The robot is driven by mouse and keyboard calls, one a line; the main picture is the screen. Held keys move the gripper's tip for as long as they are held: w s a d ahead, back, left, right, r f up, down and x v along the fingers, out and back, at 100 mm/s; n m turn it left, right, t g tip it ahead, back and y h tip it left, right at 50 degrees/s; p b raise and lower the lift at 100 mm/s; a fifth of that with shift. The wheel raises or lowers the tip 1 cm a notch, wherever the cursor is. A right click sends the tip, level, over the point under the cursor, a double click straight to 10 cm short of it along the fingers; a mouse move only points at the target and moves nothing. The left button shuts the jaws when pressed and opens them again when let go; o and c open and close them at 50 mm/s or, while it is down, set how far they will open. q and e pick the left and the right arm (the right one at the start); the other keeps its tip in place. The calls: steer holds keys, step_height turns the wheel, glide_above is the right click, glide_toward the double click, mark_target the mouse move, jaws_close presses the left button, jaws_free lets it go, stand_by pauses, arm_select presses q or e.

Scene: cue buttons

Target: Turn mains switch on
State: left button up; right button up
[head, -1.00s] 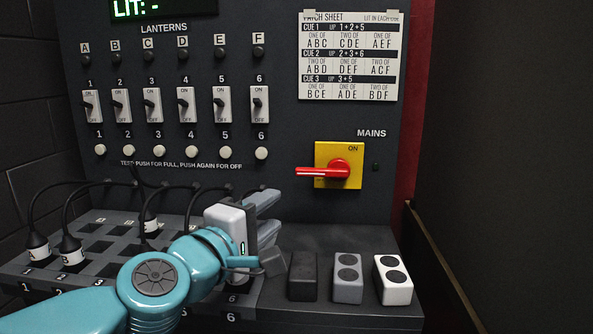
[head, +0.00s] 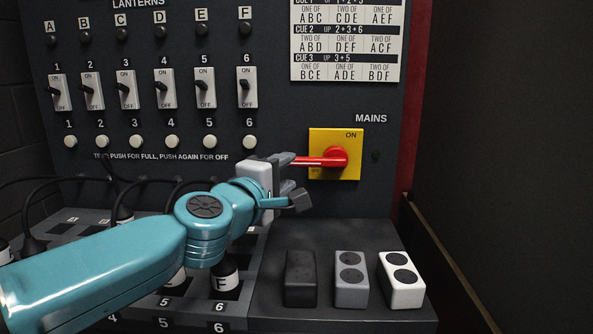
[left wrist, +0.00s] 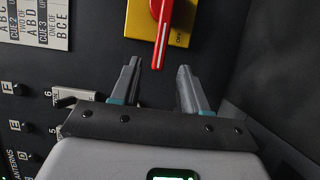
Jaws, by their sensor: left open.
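The mains switch is a yellow plate (head: 347,173) with a red handle (head: 322,161) on the dark panel. The handle lies level, its tip pointing left; the "ON" mark is at the plate's top right. My left gripper (head: 294,180) is open at the handle's tip, one finger overlapping the tip in the head view. In the left wrist view, the red handle (left wrist: 161,35) points down, its tip between the two open fingertips (left wrist: 158,72). Nothing is held, and contact with the handle cannot be told. My right gripper is not in view.
Lantern switches (head: 166,88) line the panel at left, with round test buttons (head: 172,142) below. Black cables and plugs (head: 223,282) stand on the sloped desk. Black, grey and white blocks (head: 402,281) stand at right. The small lamp (head: 376,156) beside the mains looks dark.

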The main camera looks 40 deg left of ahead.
mark_target(298, 163)
arm_select(q)
steer(key=w, duration=0.3)
steer(key=w+a, duration=0.1)
steer(key=w, duration=0.2)
steer(key=shift+s, duration=0.1)
jaws_close()
